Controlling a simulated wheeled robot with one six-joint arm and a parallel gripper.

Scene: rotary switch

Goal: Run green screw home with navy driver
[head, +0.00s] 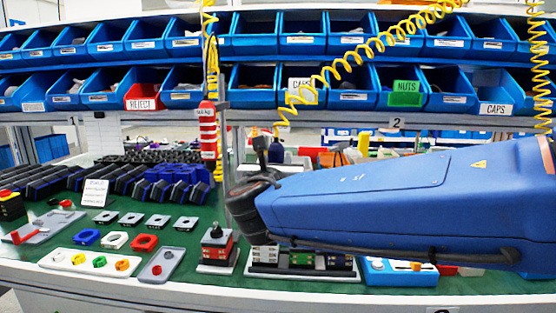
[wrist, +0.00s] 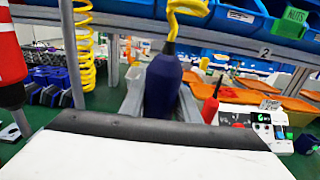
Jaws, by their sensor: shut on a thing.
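In the wrist view the navy driver (wrist: 163,88) hangs upright from a yellow coiled cord. My gripper (wrist: 160,100) is shut on it, with a grey finger on either side. The driver's lower end and tip are hidden behind my wrist housing. In the head view my blue arm reaches in from the right and covers much of the bench's right half. I cannot make out the green screw for certain. A small green piece (head: 99,261) sits in a white tray at front left, and a green block (head: 302,259) shows in a rack below my arm.
A red hanging driver (head: 207,130) is left of my arm; another red tool (wrist: 210,106) stands right of my gripper. A red-and-black stack (head: 217,243) stands on the green bench. Blue bins (head: 252,87) line the shelves behind. Yellow coiled cords hang above.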

